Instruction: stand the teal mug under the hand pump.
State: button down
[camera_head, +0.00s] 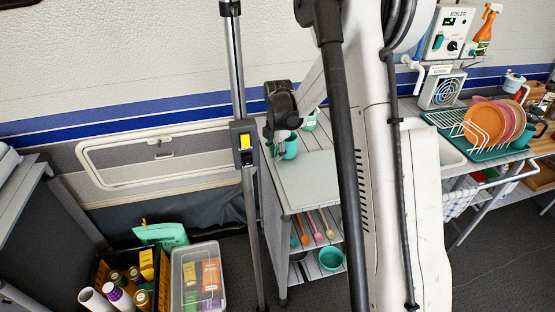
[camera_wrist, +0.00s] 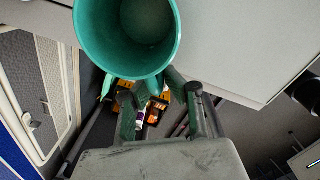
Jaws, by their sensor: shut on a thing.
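The teal mug (camera_head: 290,147) is at my gripper (camera_head: 279,139), above the back left part of the grey cart top in the head view. In the wrist view the mug (camera_wrist: 128,62) fills the upper middle, its open mouth and empty inside facing the camera. My gripper (camera_wrist: 162,100) is shut on the mug at its near side. The exact hold, and whether the mug's base touches the cart, cannot be told. I cannot make out the hand pump for certain; my arm hides part of the area right of the mug.
The cart top (camera_head: 309,180) is bare in front of the mug. A green and white item (camera_head: 310,120) stands close behind it, partly hidden. A dish rack (camera_head: 484,125) with plates is at right, below the boiler (camera_head: 448,30). A crate (camera_head: 102,270) stands on the floor.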

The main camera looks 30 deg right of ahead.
jog(key=shift+w+d+f+b, duration=0.1)
jog(key=shift+w+d+b, duration=0.1)
jog(key=shift+w, duration=0.8)
jog(key=shift+w+d+b, duration=0.15)
jog(key=shift+w+d, duration=0.1)
jog(key=shift+w, duration=0.7)
jog(key=shift+w+d+f+b, duration=0.1)
jog(key=shift+w+d+b, duration=0.1)
jog(key=shift+w, duration=0.8)
jog(key=shift+r, duration=0.1)
jog(key=shift+w, duration=0.1)
jog(key=shift+f+b, duration=0.35)
jog(key=shift+b, duration=0.2)
jog(key=c, duration=1.7)
grip_release()
jog(key=shift+c, duration=0.2)
notch_tip(320, 180, up, 12)
jog(key=shift+s, duration=0.4)
